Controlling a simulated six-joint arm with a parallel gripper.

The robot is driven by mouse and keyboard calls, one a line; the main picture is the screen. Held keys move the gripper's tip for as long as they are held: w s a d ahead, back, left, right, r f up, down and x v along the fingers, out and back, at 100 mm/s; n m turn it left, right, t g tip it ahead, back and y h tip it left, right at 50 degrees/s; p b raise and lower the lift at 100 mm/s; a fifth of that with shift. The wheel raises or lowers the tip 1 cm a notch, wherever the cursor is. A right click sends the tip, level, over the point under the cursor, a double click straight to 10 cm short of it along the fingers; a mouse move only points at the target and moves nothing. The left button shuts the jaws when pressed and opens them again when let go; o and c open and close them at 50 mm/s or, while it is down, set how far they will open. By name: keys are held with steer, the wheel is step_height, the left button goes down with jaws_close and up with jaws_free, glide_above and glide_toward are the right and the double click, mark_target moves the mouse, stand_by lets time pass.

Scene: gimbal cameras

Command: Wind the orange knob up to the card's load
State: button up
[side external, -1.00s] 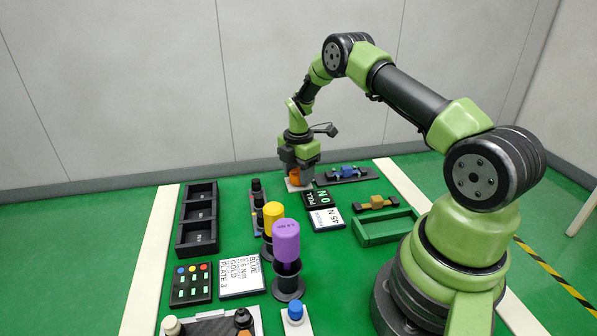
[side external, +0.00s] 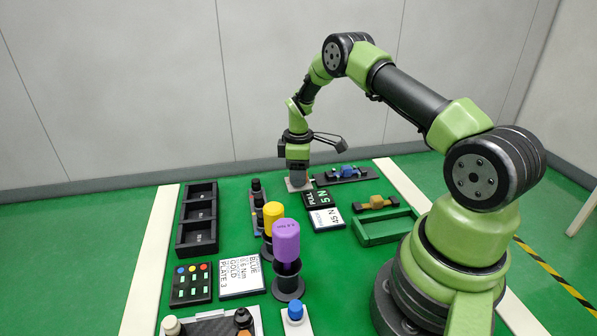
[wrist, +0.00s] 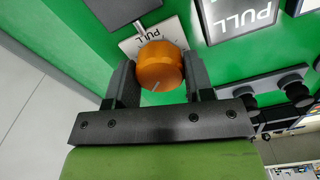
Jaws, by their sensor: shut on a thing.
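The orange knob (wrist: 161,66) with a pale pointer line sits on a white plate marked PULL (wrist: 172,28). My gripper (side external: 298,181) is down at the plate, with its two jaws closed against opposite sides of the knob. In the side view the gripper hides the knob. A black PULL display (side external: 316,197) beside the plate appears to read 5 N. The white card (side external: 326,219) in front of it appears to read 45 N.
A blue piece on a dark stand (side external: 347,173) is right of the gripper. A green tray (side external: 388,227) and a gold piece (side external: 377,202) stand nearer. Yellow (side external: 272,217) and purple (side external: 286,240) cylinders stand in front. A black three-part bin (side external: 198,218) is at left.

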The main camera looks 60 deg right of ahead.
steer(key=m, duration=1.4)
steer(key=shift+m, duration=0.3)
steer(key=m, duration=0.3)
steer(key=shift+m, duration=0.3)
steer(key=m, duration=0.3)
steer(key=shift+m, duration=0.3)
steer(key=m, duration=0.3)
steer(key=shift+m, duration=2.1)
